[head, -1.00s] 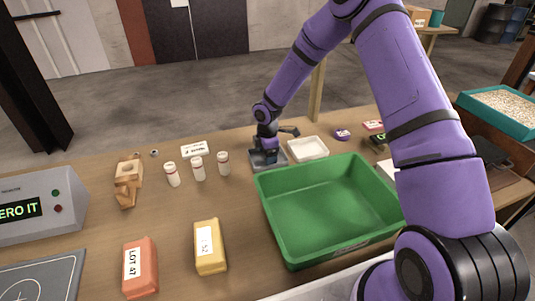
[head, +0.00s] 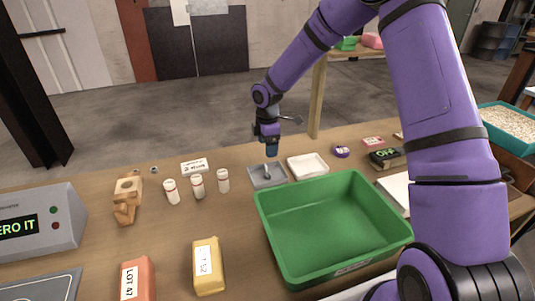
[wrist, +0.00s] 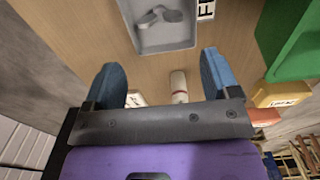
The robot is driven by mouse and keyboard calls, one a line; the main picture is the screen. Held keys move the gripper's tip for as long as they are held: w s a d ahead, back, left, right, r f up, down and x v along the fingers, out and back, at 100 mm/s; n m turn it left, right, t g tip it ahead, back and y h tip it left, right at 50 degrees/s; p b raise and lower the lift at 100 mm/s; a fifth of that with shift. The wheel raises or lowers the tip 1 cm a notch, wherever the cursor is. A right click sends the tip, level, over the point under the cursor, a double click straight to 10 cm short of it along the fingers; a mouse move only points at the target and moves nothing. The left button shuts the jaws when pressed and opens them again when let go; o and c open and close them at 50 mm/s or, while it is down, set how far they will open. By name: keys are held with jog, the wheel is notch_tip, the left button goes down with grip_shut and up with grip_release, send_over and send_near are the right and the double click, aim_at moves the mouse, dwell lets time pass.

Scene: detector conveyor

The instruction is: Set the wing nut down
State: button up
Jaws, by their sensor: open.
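The wing nut (wrist: 158,16), a small grey metal piece with two lobes, lies in a shallow grey tray (wrist: 165,46) at the top of the wrist view. In the head view the grey tray (head: 277,183) stands on the table behind the green bin, with the nut (head: 267,173) small inside it. My gripper (head: 271,152) is above the tray, apart from the nut. In the wrist view its two blue fingers (wrist: 162,80) are wide apart with nothing held between them.
A green bin (head: 285,262) stands in front of the tray, and a white dish (head: 325,170) sits right of it. Several white bottles (head: 197,186) stand to the left. Yellow (head: 208,266) and orange (head: 138,280) blocks lie nearer. A wooden piece (head: 127,198) is farther left.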

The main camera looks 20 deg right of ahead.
jog(key=shift+r, duration=0.4)
jog(key=s+d+r+m+t+h, duration=0.15)
jog(key=s+r+m, duration=0.35)
jog(key=s+r, duration=0.5)
jog(key=s+d+r+m+t, duration=0.1)
jog(key=s+d+r+m, duration=0.45)
jog(key=r, duration=0.85)
jog(key=s+r+m+t, duration=0.1)
jog(key=s+r+m, duration=0.1)
jog(key=s, duration=0.9)
jog(key=s+r+m+t+y, duration=0.1)
jog(key=s+r+m, duration=0.2)
jog(key=s, duration=0.9)
jog(key=shift+s+r+m+t, duration=0.3)
jog(key=shift+r+m+t, duration=0.05)
jog(key=shift+m, duration=0.9)
jog(key=shift+y, duration=0.25)
